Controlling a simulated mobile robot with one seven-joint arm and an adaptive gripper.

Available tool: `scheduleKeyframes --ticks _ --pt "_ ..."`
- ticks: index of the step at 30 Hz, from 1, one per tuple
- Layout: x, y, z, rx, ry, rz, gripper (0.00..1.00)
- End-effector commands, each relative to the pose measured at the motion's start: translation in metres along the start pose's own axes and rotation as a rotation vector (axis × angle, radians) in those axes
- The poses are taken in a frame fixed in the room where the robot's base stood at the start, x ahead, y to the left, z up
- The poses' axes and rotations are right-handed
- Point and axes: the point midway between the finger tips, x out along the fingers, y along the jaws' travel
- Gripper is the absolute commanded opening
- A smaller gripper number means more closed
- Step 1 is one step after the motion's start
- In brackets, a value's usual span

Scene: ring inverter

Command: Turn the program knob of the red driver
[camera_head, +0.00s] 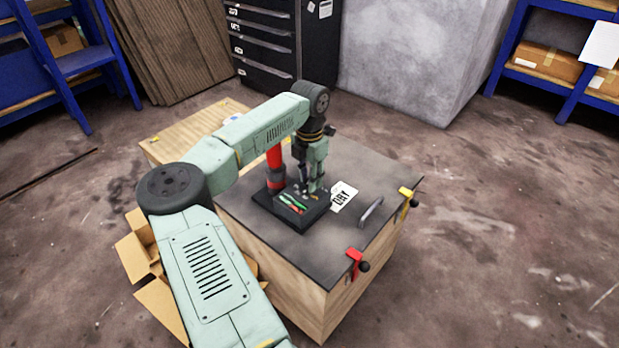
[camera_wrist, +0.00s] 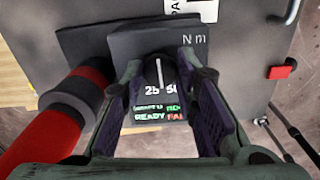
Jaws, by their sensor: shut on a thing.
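The red driver (camera_head: 275,165) stands upright on a dark base (camera_head: 290,218) on the bench. In the wrist view its red and dark grey body (camera_wrist: 62,120) fills the left side. The program knob (camera_wrist: 159,72) is a dark round dial with a pale pointer line, roughly upright in the picture, with "25" and "50" printed below it. My gripper (camera_wrist: 168,78) reaches down over the panel, shut on the knob with a finger at each side. In the head view my gripper (camera_head: 311,186) hides the knob. Green and red lit words, including "READY", show between the fingers.
The dark bench top (camera_head: 300,243) also bears a white card (camera_head: 343,195), a grey handle (camera_head: 371,212), a red clamp (camera_head: 355,262) and a yellow clamp (camera_head: 407,195). The driver stands close to the left of my gripper. The front of the bench top is clear.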

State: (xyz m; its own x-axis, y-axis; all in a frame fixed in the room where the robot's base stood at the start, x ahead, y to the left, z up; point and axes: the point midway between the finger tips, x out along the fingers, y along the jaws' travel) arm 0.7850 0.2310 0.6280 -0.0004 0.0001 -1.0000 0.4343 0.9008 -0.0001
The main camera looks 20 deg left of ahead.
Motion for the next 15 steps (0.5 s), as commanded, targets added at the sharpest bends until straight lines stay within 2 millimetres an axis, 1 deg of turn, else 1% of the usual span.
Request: scheduleKeyframes --ticks 6,15 --pt "-0.0001 -0.0005 0.0008 0.168 -0.001 0.001 0.0" --pt "0.0001 -0.001 0.0006 0.326 0.0 -0.001 0.0"
